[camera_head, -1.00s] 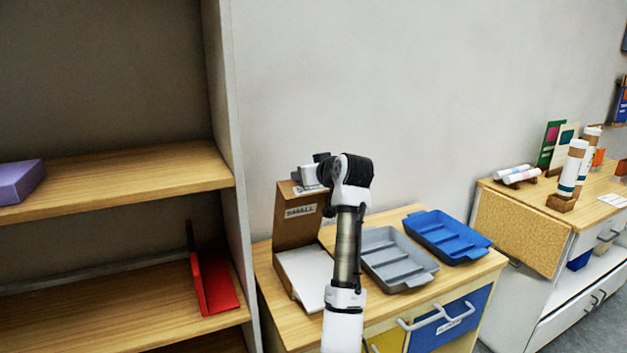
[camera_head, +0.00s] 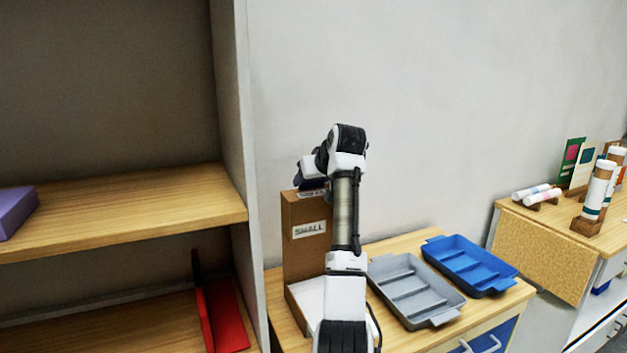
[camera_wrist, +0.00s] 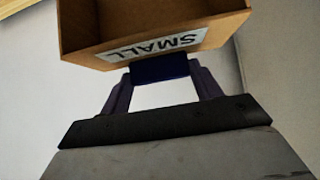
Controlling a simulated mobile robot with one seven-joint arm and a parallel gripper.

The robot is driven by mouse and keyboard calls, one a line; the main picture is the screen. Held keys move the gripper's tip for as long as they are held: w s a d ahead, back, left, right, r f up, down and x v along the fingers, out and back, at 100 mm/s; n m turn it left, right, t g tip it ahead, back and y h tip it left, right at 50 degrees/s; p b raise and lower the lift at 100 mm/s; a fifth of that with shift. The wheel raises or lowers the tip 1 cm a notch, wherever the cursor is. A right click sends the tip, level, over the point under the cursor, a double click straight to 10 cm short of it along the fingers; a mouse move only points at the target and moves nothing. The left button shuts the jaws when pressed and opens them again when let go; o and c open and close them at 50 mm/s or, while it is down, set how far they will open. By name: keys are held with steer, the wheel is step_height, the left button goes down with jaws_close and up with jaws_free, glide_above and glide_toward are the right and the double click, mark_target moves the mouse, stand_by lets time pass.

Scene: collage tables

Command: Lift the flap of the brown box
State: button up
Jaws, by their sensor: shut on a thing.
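The brown box (camera_head: 292,284) stands at the left of the wooden table, with a pale white area in front of its tall brown panel. This panel, which looks like the raised flap (camera_head: 303,258), stands roughly upright and bears a white SMALL label (camera_head: 310,230). My gripper (camera_head: 313,183) is at the flap's top edge, partly hidden by my wrist. In the wrist view, my gripper (camera_wrist: 162,72) is shut on a dark blue tab beside the SMALL label. The flap's brown rim (camera_wrist: 85,52) shows above it. My arm hides the box's right side.
A grey divided tray (camera_head: 412,292) and a blue tray (camera_head: 470,264) lie right of the box. A tall shelf (camera_head: 120,208) with a red object (camera_head: 224,315) stands close on the left. A second cabinet (camera_head: 543,250) is at the right. The wall is behind.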

steer(key=shift+r, duration=0.15)
steer(key=o, duration=1.4)
steer(key=shift+s, duration=0.1)
steer(key=b+v, duration=0.5)
steer(key=v, duration=0.8)
steer(key=shift+s+r, duration=0.2)
steer(key=shift+r, duration=0.05)
steer(key=shift+d, duration=0.1)
